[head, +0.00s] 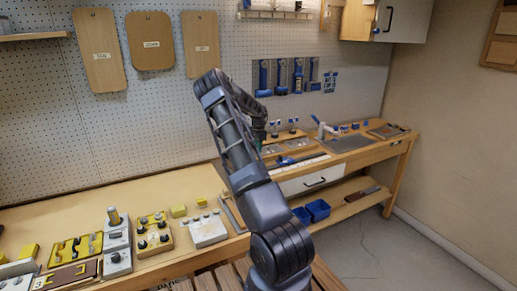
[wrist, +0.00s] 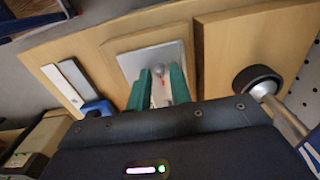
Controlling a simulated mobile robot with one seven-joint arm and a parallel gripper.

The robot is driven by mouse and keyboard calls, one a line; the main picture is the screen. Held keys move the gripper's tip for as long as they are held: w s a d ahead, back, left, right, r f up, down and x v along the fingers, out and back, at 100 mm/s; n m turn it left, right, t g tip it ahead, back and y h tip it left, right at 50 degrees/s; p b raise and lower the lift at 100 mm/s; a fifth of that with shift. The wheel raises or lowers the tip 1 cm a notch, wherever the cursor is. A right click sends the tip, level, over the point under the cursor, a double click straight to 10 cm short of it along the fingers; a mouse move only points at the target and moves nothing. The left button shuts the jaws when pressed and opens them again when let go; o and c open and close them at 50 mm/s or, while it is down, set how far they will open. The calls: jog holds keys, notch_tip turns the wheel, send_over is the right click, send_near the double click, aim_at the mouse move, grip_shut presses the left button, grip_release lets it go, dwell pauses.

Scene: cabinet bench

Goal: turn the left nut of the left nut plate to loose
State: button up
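In the wrist view, a pale metal plate (wrist: 131,62) is set on a light wooden board. A small metal nut or stud with a red mark (wrist: 158,72) stands on it. The two green fingers of my gripper (wrist: 161,73) point at the plate, one on each side of this stud. A gap shows between the fingers, and I see no clear contact with the stud. In the head view my arm hides most of the gripper, and small plates (head: 297,144) lie on the bench just right of it. Which nut this is cannot be told.
A round black knob (wrist: 257,79) on a metal stem stands close at the right of the gripper in the wrist view. A blue part (wrist: 98,106) lies at the left. In the head view, blue bins (head: 318,209) sit on the lower shelf.

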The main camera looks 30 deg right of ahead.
grip_shut()
jog(key=shift+r+n, duration=0.1)
jog(key=shift+n, duration=1.2)
jog(key=n, duration=0.4)
jog(key=shift+n, duration=0.3)
jog(key=n, duration=0.4)
jog(key=shift+n, duration=1.6)
